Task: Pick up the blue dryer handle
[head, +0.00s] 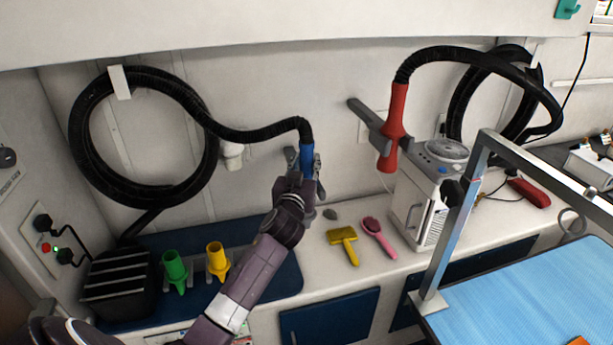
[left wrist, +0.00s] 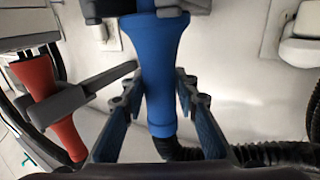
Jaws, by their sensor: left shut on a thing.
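The blue dryer handle (head: 306,157) hangs at the end of a black ribbed hose in front of the back wall. In the left wrist view the blue handle (left wrist: 158,70) stands between the two fingers, its hose end toward the bottom of that picture. My left gripper (head: 304,172) is shut on it, with one finger on each side; the fingers also show in the left wrist view (left wrist: 158,95). A grey part crosses the handle's far end in the wrist view; I cannot tell whether it touches. My right gripper is not in view.
A red dryer handle (head: 394,125) sits in a grey wall holder (head: 366,112) to the right. Below are a green nozzle (head: 174,270), a yellow nozzle (head: 217,260), a yellow brush (head: 345,241) and a pink brush (head: 377,238). A metal post (head: 456,225) stands right.

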